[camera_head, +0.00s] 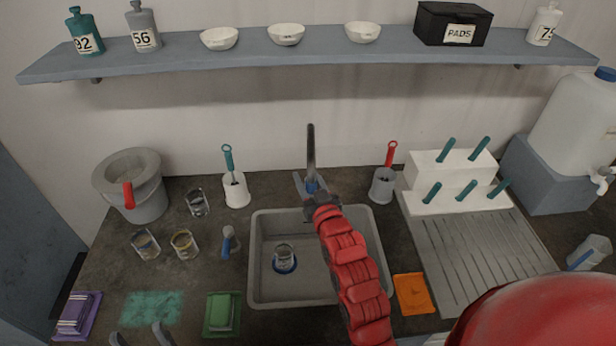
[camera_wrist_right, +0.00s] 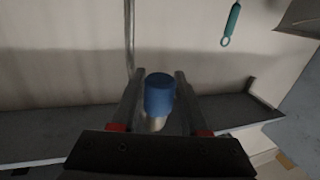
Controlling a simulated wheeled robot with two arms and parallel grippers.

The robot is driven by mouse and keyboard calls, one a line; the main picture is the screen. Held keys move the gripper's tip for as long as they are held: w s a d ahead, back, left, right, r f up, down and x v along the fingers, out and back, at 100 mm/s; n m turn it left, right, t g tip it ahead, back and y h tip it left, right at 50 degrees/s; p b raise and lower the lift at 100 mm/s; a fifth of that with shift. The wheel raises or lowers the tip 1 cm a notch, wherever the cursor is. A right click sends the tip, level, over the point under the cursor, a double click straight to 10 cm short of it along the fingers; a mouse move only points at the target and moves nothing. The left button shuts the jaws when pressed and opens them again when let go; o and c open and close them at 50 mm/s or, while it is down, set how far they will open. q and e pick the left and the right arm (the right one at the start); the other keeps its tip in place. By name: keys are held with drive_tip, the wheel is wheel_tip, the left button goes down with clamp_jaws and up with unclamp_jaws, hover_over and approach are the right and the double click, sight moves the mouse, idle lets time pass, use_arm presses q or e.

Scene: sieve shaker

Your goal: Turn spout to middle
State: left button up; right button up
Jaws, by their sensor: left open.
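The grey spout (camera_head: 311,150) stands upright behind the sink, near its middle. It shows in the right wrist view as a thin vertical pipe (camera_wrist_right: 129,40), left of the fingers. A blue cap (camera_wrist_right: 160,94) sits at its base. My right gripper (camera_head: 311,185) reaches over the sink to the spout's base. Its fingers (camera_wrist_right: 160,82) stand apart, one on each side of the blue cap, with narrow gaps. The spout's lower end is partly hidden by the gripper. My left gripper (camera_head: 139,334) is open and empty at the bottom left edge.
The sink (camera_head: 258,292) holds a glass (camera_head: 284,257). Brush holders (camera_head: 236,191) (camera_head: 382,187) stand on either side of the spout. A grey bucket (camera_head: 131,181) and several glasses are at left. A white rack (camera_head: 425,197) and a drainboard (camera_head: 480,265) are at right. A shelf (camera_head: 300,62) runs above.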

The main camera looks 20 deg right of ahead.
drive_tip(key=shift+o, duration=1.3)
drive_tip(key=shift+s+r, duration=0.2)
drive_tip(key=shift+w, duration=0.1)
drive_tip(key=s+b, duration=0.1)
drive_tip(key=s, duration=0.1)
drive_tip(key=s+b, duration=0.1)
drive_tip(key=s, duration=0.2)
drive_tip(key=shift+f, duration=0.2)
drive_tip(key=p, duration=0.8)
approach(313, 189)
drive_tip(key=s, duration=0.4)
drive_tip(key=shift+a, duration=0.1)
